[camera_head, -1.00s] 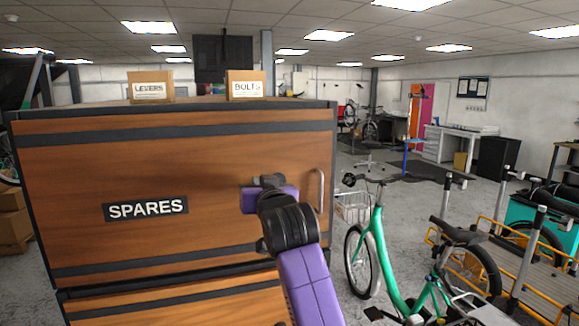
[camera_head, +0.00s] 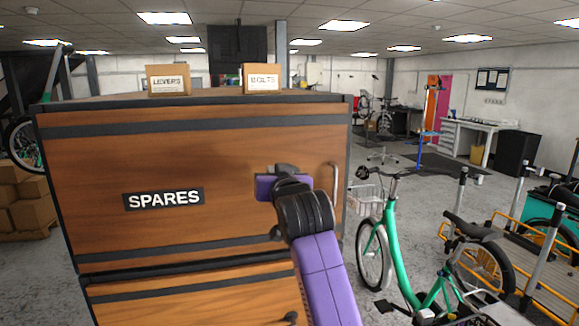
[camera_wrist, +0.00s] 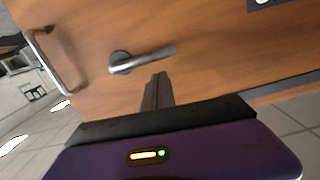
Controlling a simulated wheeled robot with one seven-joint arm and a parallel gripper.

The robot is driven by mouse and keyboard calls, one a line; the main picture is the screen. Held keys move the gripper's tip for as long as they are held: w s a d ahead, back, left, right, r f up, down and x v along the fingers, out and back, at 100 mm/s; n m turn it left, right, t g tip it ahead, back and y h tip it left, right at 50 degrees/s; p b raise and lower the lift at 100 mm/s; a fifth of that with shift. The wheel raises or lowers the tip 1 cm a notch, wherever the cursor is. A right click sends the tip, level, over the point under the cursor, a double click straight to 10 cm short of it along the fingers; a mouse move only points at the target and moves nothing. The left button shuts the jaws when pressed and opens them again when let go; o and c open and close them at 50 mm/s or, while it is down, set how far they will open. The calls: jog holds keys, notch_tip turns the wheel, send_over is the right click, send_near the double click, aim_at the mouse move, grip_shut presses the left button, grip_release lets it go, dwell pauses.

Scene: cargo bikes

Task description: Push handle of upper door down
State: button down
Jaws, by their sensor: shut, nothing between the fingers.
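The upper door (camera_head: 100,165) of the wooden SPARES cabinet is closed, with its dark label (camera_head: 163,199) at left. In the wrist view, the metal lever handle (camera_wrist: 140,60) lies roughly level on the door face. My gripper (camera_wrist: 158,78) is shut and empty, its fingertips close to the lever's free arm. That view is turned over, with ceiling lights at the bottom, so the fingers appear on the lever's upper side. I cannot tell whether they touch. In the head view, my purple and black wrist hides the lever.
A vertical pull bar (camera_head: 335,190) stands out at the door's right edge. A lower door (camera_head: 200,305) is below. LEVERS (camera_head: 168,80) and BOLTS (camera_head: 262,79) boxes sit on top. A green bike (camera_head: 398,250) stands close at right.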

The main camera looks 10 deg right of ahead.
jog(key=s+r+b, duration=0.2)
jog(key=s+r, duration=0.1)
jog(key=s, duration=0.7)
jog(key=shift+s, duration=0.25)
jog(key=shift+r, duration=0.1)
